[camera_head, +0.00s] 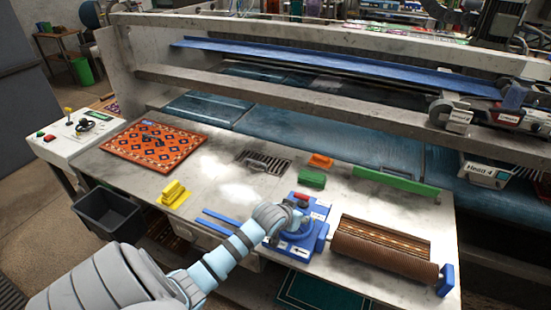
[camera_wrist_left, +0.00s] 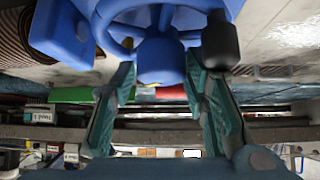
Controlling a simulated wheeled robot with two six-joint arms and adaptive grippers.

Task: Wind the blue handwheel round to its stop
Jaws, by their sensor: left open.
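The blue handwheel (camera_head: 299,230) is on the blue unit at the front of the table, mostly hidden by my left arm in the head view. In the left wrist view, its blue hub (camera_wrist_left: 160,60) and part of its curved rim show at the top. A black knob (camera_wrist_left: 220,42) hangs beside the hub. My left gripper (camera_wrist_left: 162,72) is open, with its two green-padded fingers on either side of the hub. I cannot tell whether the fingers touch it. My right gripper is in neither view.
A brown rug roll (camera_head: 385,256) lies right of the handwheel unit. Green blocks (camera_head: 312,179), an orange block (camera_head: 320,160) and a yellow block (camera_head: 174,193) stand on the table. A patterned orange rug (camera_head: 152,146) lies left. A grey beam (camera_head: 330,103) crosses behind.

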